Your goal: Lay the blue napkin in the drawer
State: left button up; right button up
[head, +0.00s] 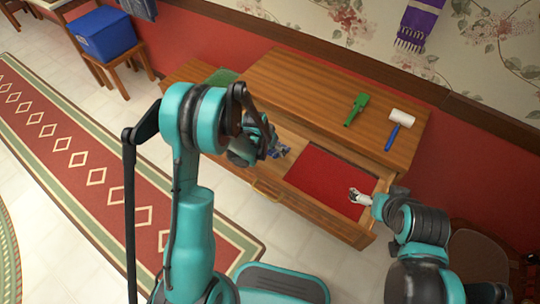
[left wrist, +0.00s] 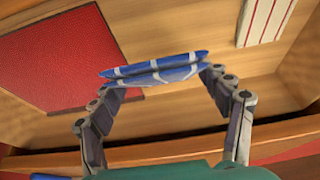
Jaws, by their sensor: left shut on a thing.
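The blue napkin (left wrist: 155,72), with pale markings, is pinched folded between the fingertips of my left gripper (left wrist: 155,77). In the head view the napkin (head: 280,151) shows only in part beside the left gripper (head: 272,148), much of it hidden by my arm. The wooden drawer (head: 350,232) is pulled open, and the napkin hangs over its left part. A red cloth or liner (head: 322,178) lies flat in the drawer's right part. My right gripper (head: 360,196) is over the drawer's right end, too small to tell open from shut.
A white cloth with red stripes (left wrist: 265,20) shows in the left wrist view. On the wooden top (head: 310,90) lie a green object (head: 357,108) and a blue-handled white roller (head: 394,131). A green cloth (head: 221,79) lies at its left. A blue bin (head: 105,36) stands far left.

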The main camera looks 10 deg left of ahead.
pick_arm(q)
jog(key=shift+w+a+f+b, duration=0.15)
jog(key=shift+w+a+f, duration=0.25)
jog(key=shift+a+f, duration=0.15)
jog(key=shift+w+a+f+b, duration=0.15)
jog(key=shift+w+a+f, duration=0.25)
jog(key=shift+a, duration=0.2)
notch_tip(320, 180, down, 4)
jog(key=shift+b, duration=1.05)
jog(key=shift+r, duration=0.1)
jog(key=shift+f, duration=0.3)
jog(key=o, duration=1.3)
jog(key=shift+r, duration=0.1)
jog(key=shift+c, duration=0.2)
